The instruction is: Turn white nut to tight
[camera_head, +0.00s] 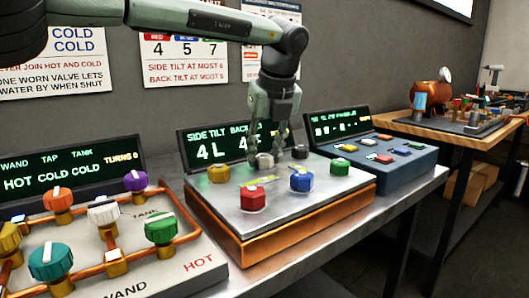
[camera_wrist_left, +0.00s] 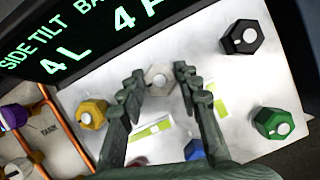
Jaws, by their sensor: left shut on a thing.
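The white nut (camera_head: 264,161) sits at the back of the tilt plate (camera_head: 318,195), among other coloured nuts. It also shows in the left wrist view (camera_wrist_left: 160,78), between the fingertips. My left gripper (camera_head: 272,150) reaches down from above and is shut on the white nut, one finger on each side. The same fingers show in the left wrist view (camera_wrist_left: 160,82). The display (camera_head: 215,143) behind reads "SIDE TILT" and "4 L", with a back reading partly hidden by my gripper. My right gripper is not in view.
Around it stand a yellow nut (camera_head: 219,172), red nut (camera_head: 253,197), blue nut (camera_head: 301,179), green nut (camera_head: 340,166) and black nut (camera_wrist_left: 242,37). A valve board (camera_head: 200,270) is at left. A blue button box (camera_head: 402,165) is at right.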

